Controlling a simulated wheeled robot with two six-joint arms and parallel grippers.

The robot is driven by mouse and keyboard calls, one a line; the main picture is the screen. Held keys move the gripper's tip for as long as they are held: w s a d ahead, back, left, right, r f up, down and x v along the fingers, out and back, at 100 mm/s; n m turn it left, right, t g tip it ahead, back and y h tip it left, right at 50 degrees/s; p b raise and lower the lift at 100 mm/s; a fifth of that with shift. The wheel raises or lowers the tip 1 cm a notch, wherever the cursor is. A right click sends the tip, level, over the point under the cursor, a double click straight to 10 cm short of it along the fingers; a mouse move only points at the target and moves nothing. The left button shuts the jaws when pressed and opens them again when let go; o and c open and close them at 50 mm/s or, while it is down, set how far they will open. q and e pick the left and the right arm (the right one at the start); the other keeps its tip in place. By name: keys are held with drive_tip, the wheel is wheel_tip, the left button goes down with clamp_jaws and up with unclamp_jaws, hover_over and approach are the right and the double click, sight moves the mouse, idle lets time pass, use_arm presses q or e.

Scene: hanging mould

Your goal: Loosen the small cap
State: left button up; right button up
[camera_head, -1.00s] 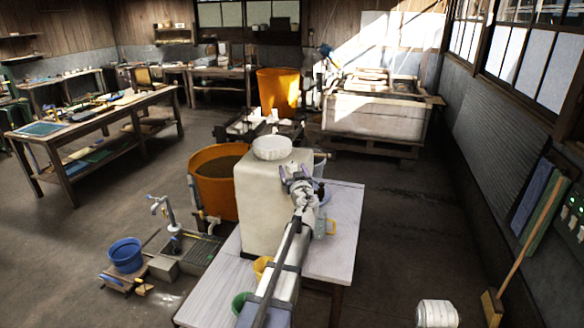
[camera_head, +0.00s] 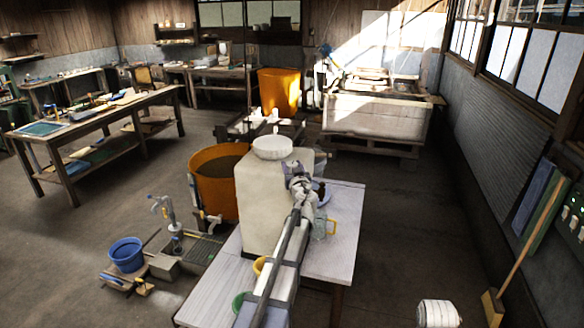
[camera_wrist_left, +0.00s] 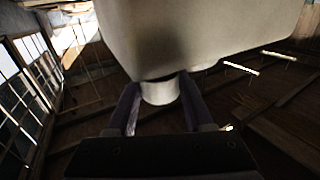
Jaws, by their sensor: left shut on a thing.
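The large off-white container (camera_head: 262,210) stands on the table, with a wide round white lid (camera_head: 272,148) on top. The wrist view shows the container's body (camera_wrist_left: 205,35) close up and tilted. The small white cap (camera_wrist_left: 160,90) sticks out from the container in the wrist view, between the two fingers of my left gripper (camera_wrist_left: 161,104). My left gripper (camera_head: 297,172) is shut on the cap, at the container's right side in the head view. The cap itself is hidden in the head view. My right gripper is not in view.
The pale table (camera_head: 335,255) holds a clear jug with a yellow handle (camera_head: 331,227) beside my left arm. Yellow (camera_head: 260,265) and green (camera_head: 240,300) vessels are near the arm.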

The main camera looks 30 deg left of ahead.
use_arm(q)
clamp_jaws()
drive_tip(key=shift+w+n+g+y, duration=0.1)
drive_tip(key=shift+n+g+y, duration=0.2)
drive_tip(key=n+g+y, duration=0.2)
drive_tip(key=g, duration=0.1)
drive_tip(key=shift+w+d+n+y, duration=0.1)
drive_tip(key=shift+w+n+y, duration=0.05)
drive_tip(key=shift+n+y, duration=0.2)
drive_tip(key=n+g+y, duration=0.1)
drive_tip(key=g, duration=0.1)
drive_tip(key=n+g+y, duration=0.1)
drive_tip(key=n+g, duration=0.1)
drive_tip(key=g, duration=0.1)
drive_tip(key=shift+w+n+y, duration=0.1)
drive_tip(key=shift+n+y, duration=0.15)
drive_tip(key=n+g, duration=0.2)
drive_tip(key=g, duration=0.1)
drive_tip(key=n+g, duration=0.2)
drive_tip(key=g, duration=0.2)
drive_tip(key=shift+y, duration=0.3)
drive_tip(key=shift+s+n+g+h, duration=0.15)
drive_tip(key=shift+n+g+h, duration=0.1)
drive_tip(key=shift+n+g, duration=0.7)
drive_tip(key=shift+s+n+g+h, duration=0.2)
drive_tip(key=shift+n+g, duration=0.45)
drive_tip(key=shift+g, duration=0.6)
drive_tip(key=shift+g+h, duration=0.25)
drive_tip(key=shift+g, duration=0.05)
